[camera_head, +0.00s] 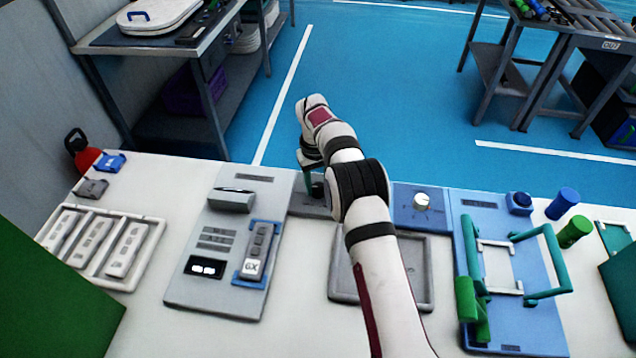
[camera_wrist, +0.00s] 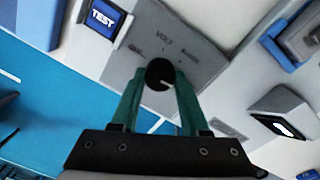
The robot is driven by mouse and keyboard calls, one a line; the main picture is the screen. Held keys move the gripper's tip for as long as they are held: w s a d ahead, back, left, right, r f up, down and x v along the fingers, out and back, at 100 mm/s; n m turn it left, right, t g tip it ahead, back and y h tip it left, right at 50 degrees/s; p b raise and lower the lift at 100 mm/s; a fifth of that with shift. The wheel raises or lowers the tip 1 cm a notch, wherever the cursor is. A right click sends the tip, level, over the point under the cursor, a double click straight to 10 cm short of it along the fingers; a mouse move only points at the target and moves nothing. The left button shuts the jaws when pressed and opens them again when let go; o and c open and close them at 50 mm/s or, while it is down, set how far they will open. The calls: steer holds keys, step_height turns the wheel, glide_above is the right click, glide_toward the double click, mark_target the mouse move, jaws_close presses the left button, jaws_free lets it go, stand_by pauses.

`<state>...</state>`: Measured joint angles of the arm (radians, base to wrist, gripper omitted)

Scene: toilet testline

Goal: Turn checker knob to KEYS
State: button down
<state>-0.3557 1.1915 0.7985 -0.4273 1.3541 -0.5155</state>
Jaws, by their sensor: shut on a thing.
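The checker knob (camera_wrist: 160,74) is a small round black dial on a grey panel (camera_wrist: 125,73) in the wrist view. A pale mark on it points toward the lower right of that picture. Printed labels sit around its far side; the middle one reads VOLT and the side ones are too small to read. My gripper (camera_wrist: 161,80) has its two teal fingers shut on the knob, one on each side. In the head view my gripper (camera_head: 309,180) is over the grey checker panel (camera_head: 300,207) at the table's far edge, and my arm hides much of it.
A blue panel with a white knob (camera_head: 421,201) stands right of my arm. A grey device with a GX display (camera_head: 182,290) lies left. A tray of remotes (camera_head: 152,250) is farther left. A blue TEST button (camera_wrist: 102,18) is near the knob.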

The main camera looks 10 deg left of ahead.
mark_target(315, 187)
steer(key=shift+c, duration=2)
jaws_free()
steer(key=shift+r, duration=0.1)
step_height(315, 187, up, 16)
steer(key=shift+s+a+f, duration=0.15)
steer(key=shift+a+f, duration=0.05)
steer(key=shift+a, duration=0.1)
steer(key=s+d+r+m+y, duration=0.1)
steer(key=s+d+r+m, duration=0.4)
steer(key=s+d+r, duration=0.7)
steer(key=s+d+f+m, duration=0.1)
steer(key=s+f+m, duration=0.1)
steer(key=s, duration=0.7)
steer(key=s+d+f+m, duration=0.1)
steer(key=s+f, duration=0.3)
steer(key=s, duration=0.5)
steer(key=s+d+f+m+y, duration=0.1)
steer(key=s+f+m, duration=0.2)
steer(key=s, duration=0.6)
steer(key=shift+s+d, duration=0.3)
steer(key=shift+d, duration=0.1)
